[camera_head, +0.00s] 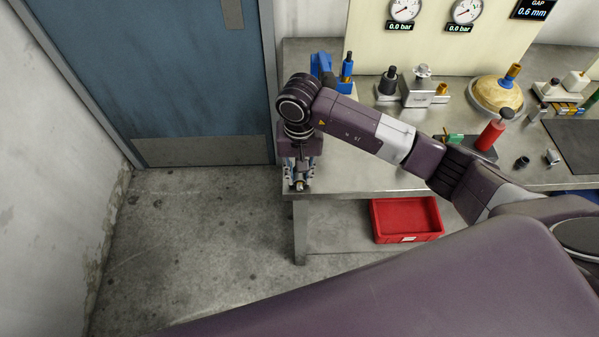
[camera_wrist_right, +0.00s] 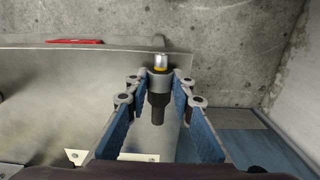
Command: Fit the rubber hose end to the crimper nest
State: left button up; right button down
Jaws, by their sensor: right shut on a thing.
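My right gripper (camera_head: 299,178) points down at the left end of the steel bench. In the right wrist view its blue-padded fingers (camera_wrist_right: 159,84) are shut on a short dark part, which I take to be the rubber hose end (camera_wrist_right: 158,108). It has a grey collar, a yellow band and a bright metal tip pointing away from the wrist. In the head view the fingers mostly hide it. I cannot tell for sure which fixture is the crimper nest; a grey metal block with a knob (camera_head: 418,90) stands on the bench. My left gripper is out of view.
The bench (camera_head: 340,175) is bare around the gripper; its left edge is close. A blue fixture (camera_head: 346,72) stands behind my arm. A red bin (camera_head: 405,220) sits on the lower shelf. A red-handled tool (camera_head: 490,136) and a domed tan part (camera_head: 498,92) are farther right.

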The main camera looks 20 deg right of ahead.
jog(key=shift+f, duration=0.4)
jog(key=shift+f, duration=0.1)
jog(key=c, duration=2.1)
grip_release()
jog(key=o, duration=0.4)
